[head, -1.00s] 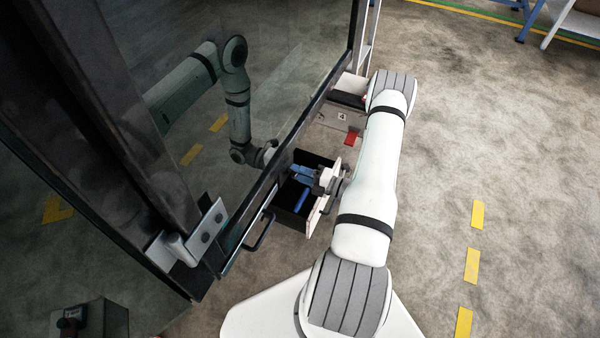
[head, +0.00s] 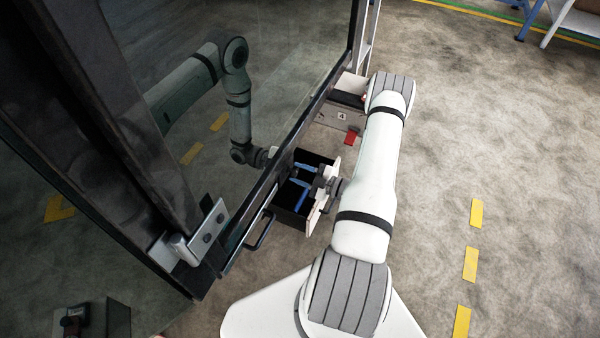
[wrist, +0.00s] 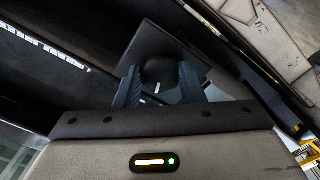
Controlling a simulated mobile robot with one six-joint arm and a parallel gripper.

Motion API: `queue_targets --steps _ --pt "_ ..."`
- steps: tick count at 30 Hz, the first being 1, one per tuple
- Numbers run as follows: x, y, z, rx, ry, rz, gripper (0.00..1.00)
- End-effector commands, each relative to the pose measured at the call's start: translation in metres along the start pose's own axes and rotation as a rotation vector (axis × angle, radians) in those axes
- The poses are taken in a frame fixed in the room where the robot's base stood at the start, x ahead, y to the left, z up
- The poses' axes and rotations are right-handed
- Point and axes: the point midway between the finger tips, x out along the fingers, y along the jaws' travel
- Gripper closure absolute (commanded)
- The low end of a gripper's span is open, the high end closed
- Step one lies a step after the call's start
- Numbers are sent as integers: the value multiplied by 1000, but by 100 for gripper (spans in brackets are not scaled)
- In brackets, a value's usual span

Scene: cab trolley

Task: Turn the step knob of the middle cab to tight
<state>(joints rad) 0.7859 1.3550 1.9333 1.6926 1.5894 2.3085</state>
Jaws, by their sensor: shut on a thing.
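The step knob (wrist: 159,72) is dark and round with a short white mark, on a dark square plate in the wrist view. The mark points toward the bottom of the picture, slightly tilted. My gripper (wrist: 160,84) has a blue-grey finger on each side of the knob and is shut on it. In the head view my gripper (head: 301,185) reaches left into a dark, open-topped box (head: 318,216) with a pale right side. The knob is hidden there, and I cannot read a tight marking.
A large dark glass panel (head: 270,75) stands left of the box and reflects my arm. A black handle (head: 262,232) sits at its lower edge. Another box labelled 4 (head: 342,116) lies beyond, with a red piece (head: 351,137) beside it.

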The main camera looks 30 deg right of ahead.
Motion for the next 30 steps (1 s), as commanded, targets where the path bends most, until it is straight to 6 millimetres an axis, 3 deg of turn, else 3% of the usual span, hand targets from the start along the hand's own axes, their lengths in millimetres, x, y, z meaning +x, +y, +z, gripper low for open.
queue_targets --steps 15,30 --pt "-1 -1 1 331 -4 0 87" --pt "0 -1 1 391 -4 0 87"
